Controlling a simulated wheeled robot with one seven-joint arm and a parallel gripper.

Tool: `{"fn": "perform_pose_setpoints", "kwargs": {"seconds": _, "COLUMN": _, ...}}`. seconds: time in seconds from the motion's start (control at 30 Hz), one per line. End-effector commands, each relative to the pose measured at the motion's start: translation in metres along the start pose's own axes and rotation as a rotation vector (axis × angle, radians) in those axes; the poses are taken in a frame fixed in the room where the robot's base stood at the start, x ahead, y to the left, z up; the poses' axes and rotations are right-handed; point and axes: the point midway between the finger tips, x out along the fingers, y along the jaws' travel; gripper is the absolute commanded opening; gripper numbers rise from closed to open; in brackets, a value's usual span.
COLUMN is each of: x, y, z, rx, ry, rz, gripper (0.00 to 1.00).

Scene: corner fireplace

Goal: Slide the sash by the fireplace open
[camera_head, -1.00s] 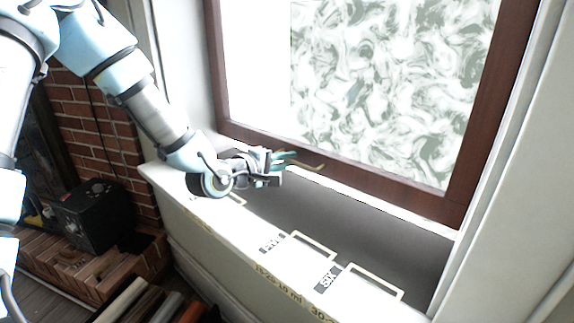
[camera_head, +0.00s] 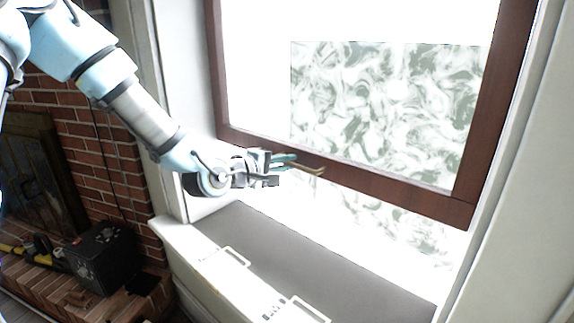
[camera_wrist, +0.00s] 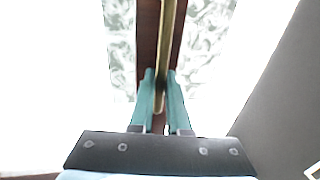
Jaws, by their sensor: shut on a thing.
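The sash (camera_head: 400,190) is a brown wooden frame around a pane. Its bottom rail hangs clear above the sill, with a bright gap below it. A brass handle (camera_head: 312,170) sits on the bottom rail, and in the wrist view the handle (camera_wrist: 167,45) runs up the middle in front of the brown rail. My gripper (camera_head: 290,162) is at the handle, in front of the rail. In the wrist view its teal fingers (camera_wrist: 160,97) are closed on the near end of the handle. The fingers hide part of the handle.
The white window sill (camera_head: 200,245) with a grey inner strip (camera_head: 300,262) lies below, marked with pale outlined rectangles. White window casing (camera_head: 510,170) stands at the right. A brick fireplace (camera_head: 95,150) and a black box (camera_head: 103,258) are at the left.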

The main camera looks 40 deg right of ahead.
Motion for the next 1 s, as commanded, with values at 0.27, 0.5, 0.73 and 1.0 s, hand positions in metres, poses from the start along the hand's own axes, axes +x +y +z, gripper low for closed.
{"fn": "perform_pose_setpoints", "kwargs": {"seconds": 0.27, "x": 0.000, "y": 0.003, "z": -0.001, "rx": 0.002, "ry": 0.003, "rz": 0.005, "gripper": 0.00}}
{"fn": "perform_pose_setpoints", "kwargs": {"seconds": 0.5, "x": 0.000, "y": 0.002, "z": -0.001, "rx": 0.001, "ry": 0.002, "rz": 0.004, "gripper": 0.27}}
{"fn": "perform_pose_setpoints", "kwargs": {"seconds": 0.73, "x": -0.001, "y": 0.001, "z": -0.001, "rx": 0.001, "ry": 0.001, "rz": 0.002, "gripper": 0.27}}
{"fn": "perform_pose_setpoints", "kwargs": {"seconds": 1.0, "x": -0.038, "y": 0.000, "z": -0.002, "rx": 0.002, "ry": 0.005, "rz": 0.002, "gripper": 0.27}}
